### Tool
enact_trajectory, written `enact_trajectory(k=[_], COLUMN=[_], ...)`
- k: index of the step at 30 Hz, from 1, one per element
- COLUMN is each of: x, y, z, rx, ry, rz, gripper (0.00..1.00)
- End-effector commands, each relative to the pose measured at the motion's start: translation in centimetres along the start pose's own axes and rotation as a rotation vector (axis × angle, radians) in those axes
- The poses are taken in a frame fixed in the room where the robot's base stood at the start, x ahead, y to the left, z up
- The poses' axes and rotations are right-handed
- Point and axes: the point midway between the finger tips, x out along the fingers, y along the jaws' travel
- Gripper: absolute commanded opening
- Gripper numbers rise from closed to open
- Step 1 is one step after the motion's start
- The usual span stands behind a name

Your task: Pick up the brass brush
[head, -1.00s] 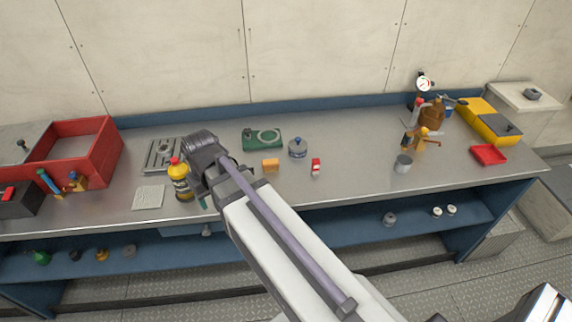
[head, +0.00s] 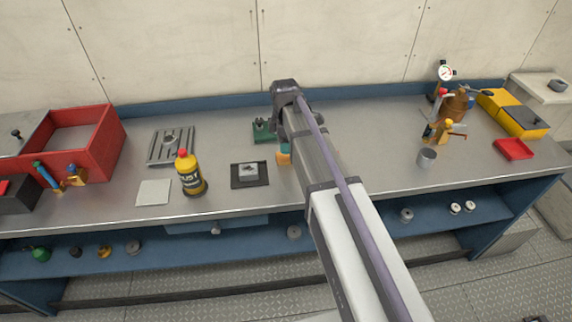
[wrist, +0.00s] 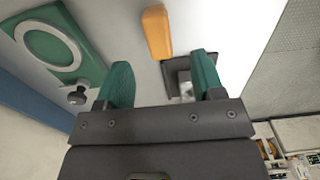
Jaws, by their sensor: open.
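I cannot surely pick out the brass brush in either view. A small blue-handled tool (head: 46,177) and an amber-brown piece (head: 76,177) stand at the front of the red bin, too small to name. My gripper (wrist: 160,64) is open and empty, its two green fingers apart in the wrist view. An orange block (wrist: 157,32) lies beyond the fingertips. In the head view the arm hides most of the gripper, and a bit of green finger (head: 285,147) shows above the orange block.
A green plate with a pale ring (wrist: 53,45) lies by the gripper. A black mat with a grey block (head: 236,182) and a yellow bottle (head: 191,174) stand left of the arm. The red bin (head: 108,145) is far left. A grey cup (head: 427,158) and red tray (head: 514,149) are right.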

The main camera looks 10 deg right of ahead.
Motion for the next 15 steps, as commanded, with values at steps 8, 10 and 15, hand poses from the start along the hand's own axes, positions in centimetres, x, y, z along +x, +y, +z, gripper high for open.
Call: enact_trajectory(k=[8,10,15], x=[2.5,3.8,7.2], y=[0.0,0.1,0.2], z=[0.0,-0.1,-0.1], rx=[0.001,0.001,0.001], ry=[0.0,0.0,0.0], rz=[0.0,0.0,0.0], gripper=[0.62,0.62,0.62])
